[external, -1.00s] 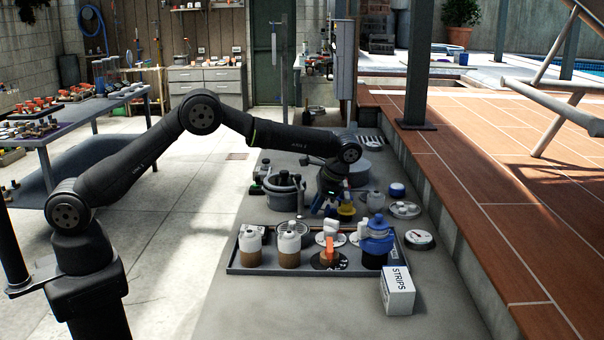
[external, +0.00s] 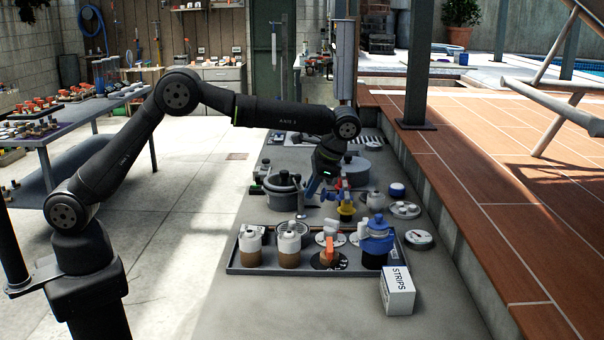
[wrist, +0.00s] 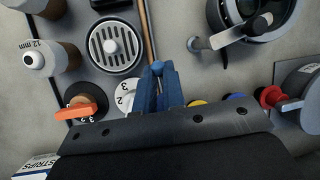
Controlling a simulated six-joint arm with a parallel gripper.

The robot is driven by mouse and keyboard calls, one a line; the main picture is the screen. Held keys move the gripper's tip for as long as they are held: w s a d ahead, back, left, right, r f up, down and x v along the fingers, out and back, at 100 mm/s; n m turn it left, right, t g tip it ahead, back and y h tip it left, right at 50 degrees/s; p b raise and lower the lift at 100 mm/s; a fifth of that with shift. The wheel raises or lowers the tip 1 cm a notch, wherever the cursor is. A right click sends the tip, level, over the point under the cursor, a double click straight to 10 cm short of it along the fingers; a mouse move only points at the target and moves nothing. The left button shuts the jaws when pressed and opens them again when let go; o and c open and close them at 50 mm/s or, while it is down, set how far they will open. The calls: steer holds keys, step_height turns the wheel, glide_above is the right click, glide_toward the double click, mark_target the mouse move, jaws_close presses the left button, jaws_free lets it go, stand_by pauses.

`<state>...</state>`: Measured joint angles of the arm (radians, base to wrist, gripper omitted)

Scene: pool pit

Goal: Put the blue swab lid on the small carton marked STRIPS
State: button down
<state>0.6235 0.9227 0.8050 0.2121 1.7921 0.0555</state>
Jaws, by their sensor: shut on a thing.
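My gripper (external: 313,190) is above the grey bench, behind the tray and right of the dark pot. In the wrist view its blue fingers (wrist: 158,85) are close together around a small blue piece at their tips. I take this to be the blue swab lid (wrist: 157,68); its shape is mostly hidden by the fingers. The small white carton marked STRIPS (external: 397,291) stands at the front right, outside the tray, with nothing on top. Its corner shows at the wrist view's lower left (wrist: 38,166). My gripper is well behind and left of it.
The dark tray (external: 240,270) holds jars, dials and a blue-topped dark jar (external: 376,247) beside the carton. The dark pot (external: 283,190) and a coloured valve (external: 346,196) are close to my gripper. A raised tiled ledge (external: 480,220) borders the right. Bare bench lies in front.

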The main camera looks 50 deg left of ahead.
steer(key=shift+n, duration=0.5)
steer(key=w+a, duration=0.2)
steer(key=a, duration=0.2)
steer(key=w+a+r, duration=0.1)
steer(key=w+a, duration=0.1)
steer(key=a, duration=0.3)
steer(key=w+a+r, duration=0.1)
steer(key=w+a, duration=0.1)
steer(key=a, duration=0.2)
steer(key=shift+a+r, duration=0.15)
steer(key=shift+r, duration=0.1)
steer(key=w+a, duration=0.4)
steer(key=a, duration=0.9)
steer(key=s+a+f+n, duration=0.1)
steer(key=s+a+f, duration=0.2)
steer(key=s+a+f+n+g+h, duration=0.1)
steer(key=s+a+f, duration=0.3)
steer(key=shift+s+f+n, duration=0.1)
steer(key=shift+f+n, duration=0.1)
steer(key=shift+n, duration=0.2)
steer(key=w+d+r+n+g+h, duration=0.1)
steer(key=w+d+r+n, duration=0.1)
steer(key=w+d, duration=0.5)
steer(key=shift+w+r+n, duration=0.2)
steer(key=shift+w+n, duration=0.6)
steer(key=shift+w, duration=0.7)
